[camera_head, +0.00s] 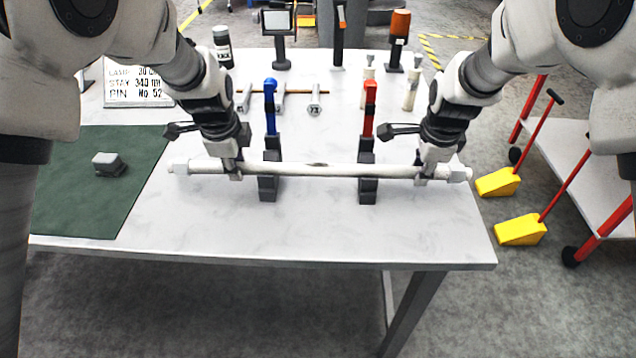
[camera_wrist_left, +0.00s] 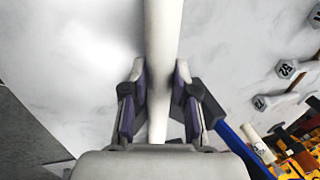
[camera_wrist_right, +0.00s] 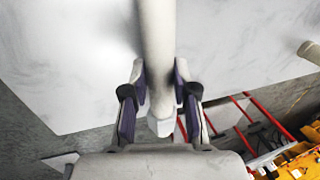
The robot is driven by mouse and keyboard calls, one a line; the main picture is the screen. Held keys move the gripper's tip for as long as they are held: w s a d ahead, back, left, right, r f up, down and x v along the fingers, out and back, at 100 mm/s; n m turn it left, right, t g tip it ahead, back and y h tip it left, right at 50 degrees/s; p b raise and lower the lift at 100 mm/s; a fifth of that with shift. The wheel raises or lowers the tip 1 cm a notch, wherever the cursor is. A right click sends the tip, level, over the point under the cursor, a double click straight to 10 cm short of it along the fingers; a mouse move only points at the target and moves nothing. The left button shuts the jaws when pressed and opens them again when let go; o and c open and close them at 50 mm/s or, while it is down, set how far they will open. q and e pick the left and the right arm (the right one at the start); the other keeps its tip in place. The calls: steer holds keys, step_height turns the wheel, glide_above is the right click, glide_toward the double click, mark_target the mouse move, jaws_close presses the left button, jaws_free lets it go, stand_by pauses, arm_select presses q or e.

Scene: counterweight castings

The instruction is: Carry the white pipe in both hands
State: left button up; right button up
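The white pipe (camera_head: 318,170) lies level across the picture in the head view, with thicker ends. It passes over the dark feet of a blue stand (camera_head: 270,105) and a red stand (camera_head: 369,108); I cannot tell whether it rests on them. My left gripper (camera_head: 233,172) is around the pipe near its left end, its fingers against both sides in the left wrist view (camera_wrist_left: 160,92). My right gripper (camera_head: 422,176) is around the pipe near its right end, its fingers also against both sides in the right wrist view (camera_wrist_right: 160,92).
The pale table (camera_head: 330,225) is clear in front of the pipe. A green mat (camera_head: 75,205) with a small grey block (camera_head: 109,164) lies at left. Several small weights and tools stand behind. Yellow wedges (camera_head: 520,229) and a red-framed cart (camera_head: 575,170) stand at right.

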arm_select(q)
steer(key=o, duration=0.3)
steer(key=shift+s+r, duration=0.1)
arm_select(e)
steer(key=o, duration=0.3)
steer(key=shift+s, duration=0.1)
arm_select(q)
steer(key=shift+o, duration=0.2)
arm_select(e)
steer(key=shift+o, duration=0.2)
steer(key=shift+r, duration=0.1)
steer(key=shift+r, duration=0.2)
arm_select(q)
steer(key=v, duration=1.2)
arm_select(e)
steer(key=v, duration=1.1)
steer(key=shift+r, duration=0.3)
steer(key=shift+s, duration=0.2)
